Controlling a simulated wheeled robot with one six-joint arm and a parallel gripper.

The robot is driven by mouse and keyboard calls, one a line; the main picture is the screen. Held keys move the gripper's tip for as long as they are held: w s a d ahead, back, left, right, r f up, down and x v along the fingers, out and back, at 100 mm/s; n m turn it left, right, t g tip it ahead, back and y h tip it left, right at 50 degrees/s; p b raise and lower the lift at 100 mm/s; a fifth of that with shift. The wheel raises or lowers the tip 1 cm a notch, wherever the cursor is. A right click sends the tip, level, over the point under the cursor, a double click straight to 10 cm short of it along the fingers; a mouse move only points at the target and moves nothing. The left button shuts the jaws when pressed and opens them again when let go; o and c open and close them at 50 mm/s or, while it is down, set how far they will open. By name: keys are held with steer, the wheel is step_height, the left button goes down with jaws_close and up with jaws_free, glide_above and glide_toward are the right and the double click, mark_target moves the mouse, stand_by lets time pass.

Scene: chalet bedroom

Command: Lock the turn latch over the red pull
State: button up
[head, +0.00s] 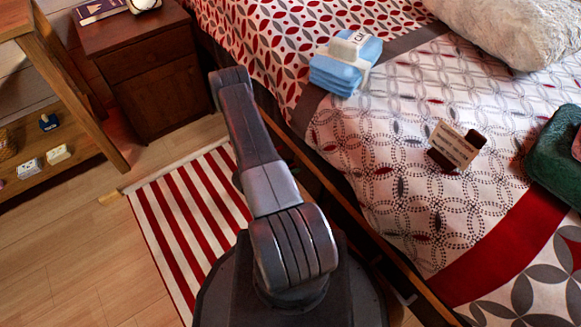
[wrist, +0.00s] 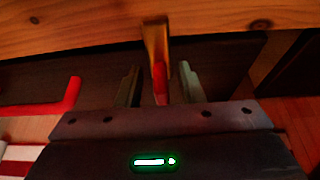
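In the wrist view my gripper (wrist: 159,82) has its two fingers apart, one on each side of a narrow brass-coloured piece, which looks like the turn latch (wrist: 155,42). The latch points down from the wooden edge, roughly upright in the picture. A small red piece (wrist: 160,84), perhaps the red pull, shows at its lower end between the fingers. Gaps show on both sides, so the fingers do not appear to grip it. The view is dark, and I cannot tell how latch and red piece touch. In the head view my arm hides the gripper, latch and pull.
A wooden edge (wrist: 70,25) spans the top of the wrist view, above a dark panel (wrist: 225,65). A red L-shaped strip (wrist: 73,95) lies at left. The bed (head: 400,215) is right of my arm; a nightstand (head: 150,75) and striped rug (head: 165,220) are left.

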steer(key=p+v, duration=0.3)
steer(key=v, duration=1.1)
steer(key=shift+d, duration=0.2)
stand_by(0.3)
steer(key=b+x, duration=0.3)
steer(key=x, duration=1)
steer(key=shift+w+d+f, duration=0.15)
steer(key=shift+w+f, duration=0.05)
steer(key=shift+w, duration=0.05)
steer(key=p+v, duration=0.3)
steer(key=v, duration=1.1)
steer(key=b+x, duration=0.3)
steer(key=x, duration=1.1)
steer(key=shift+d+f, duration=0.15)
steer(key=shift+d, duration=0.05)
steer(key=shift+a+r+n, duration=0.1)
steer(key=shift+r+n, duration=0.1)
steer(key=shift+n, duration=0.1)
steer(key=shift+s+g, duration=0.2)
steer(key=shift+g, duration=0.1)
